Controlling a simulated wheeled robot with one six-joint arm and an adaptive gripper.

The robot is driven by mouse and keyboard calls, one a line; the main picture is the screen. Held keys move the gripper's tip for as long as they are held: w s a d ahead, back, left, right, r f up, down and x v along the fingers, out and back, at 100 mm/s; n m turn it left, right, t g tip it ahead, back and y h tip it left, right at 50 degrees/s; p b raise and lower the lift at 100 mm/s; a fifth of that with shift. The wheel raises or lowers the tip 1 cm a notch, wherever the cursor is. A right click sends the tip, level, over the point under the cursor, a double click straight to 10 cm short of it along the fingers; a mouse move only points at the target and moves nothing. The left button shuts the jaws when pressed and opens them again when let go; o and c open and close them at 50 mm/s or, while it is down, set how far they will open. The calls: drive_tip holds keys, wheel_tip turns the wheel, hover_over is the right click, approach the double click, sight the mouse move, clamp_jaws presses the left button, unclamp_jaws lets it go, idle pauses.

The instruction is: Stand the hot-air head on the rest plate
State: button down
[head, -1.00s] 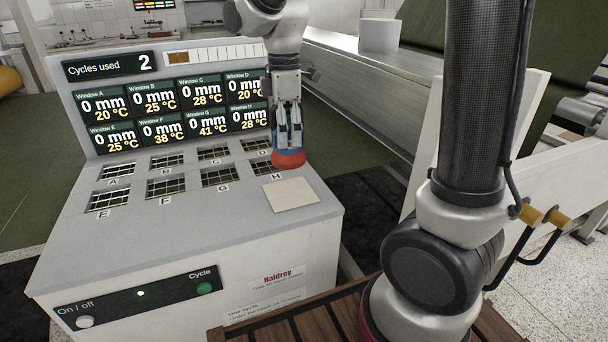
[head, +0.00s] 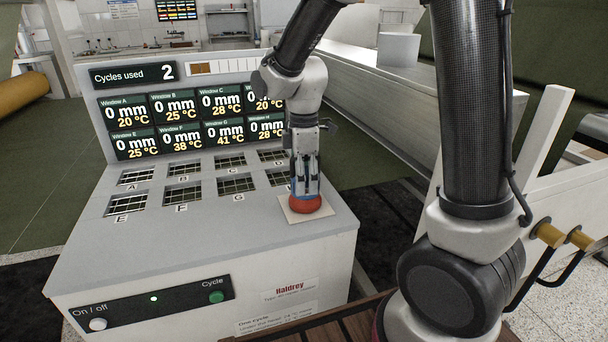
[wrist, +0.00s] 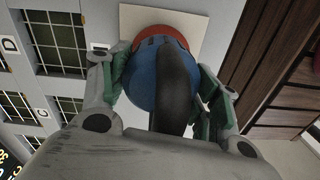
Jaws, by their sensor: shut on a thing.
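The hot-air head (head: 305,204) has a red-orange base, and the wrist view shows its blue body (wrist: 148,80) with a dark curved handle on top. My gripper (head: 304,182) is shut on it from above, with a finger on each side of the blue body in the wrist view (wrist: 165,90). The head is upright over the pale square rest plate (head: 292,216), inside the plate's outline as seen in both views. I cannot tell whether its base touches the plate. My fingers hide part of the head.
The test machine's grey top has several gridded windows (head: 136,177), and window H is partly behind my gripper. A display panel (head: 190,115) rises at the back. The on/off and cycle buttons (head: 216,297) are on the front. A slatted wooden surface (wrist: 270,70) lies beyond the machine's edge.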

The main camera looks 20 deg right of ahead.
drive_tip(key=shift+c, duration=1.8)
unclamp_jaws()
drive_tip(key=shift+f, duration=0.1)
wheel_tip(320, 180, up, 12)
drive_tip(key=shift+w+f, duration=0.1)
drive_tip(key=shift+w, duration=0.05)
drive_tip(key=shift+d+r, duration=0.15)
drive_tip(key=shift+r, duration=0.15)
drive_tip(key=s+d+r+m+t, duration=0.1)
drive_tip(key=s+d+m+t, duration=0.1)
drive_tip(key=s+d+m, duration=0.5)
drive_tip(key=s+d+r+m+t, duration=0.1)
drive_tip(key=s+d+m+t, duration=0.1)
drive_tip(key=s+d+m, duration=0.6)
drive_tip(key=s+m, duration=0.1)
drive_tip(key=s, duration=0.3)
drive_tip(key=shift+s+r+t, duration=0.2)
drive_tip(key=shift+t, duration=0.1)
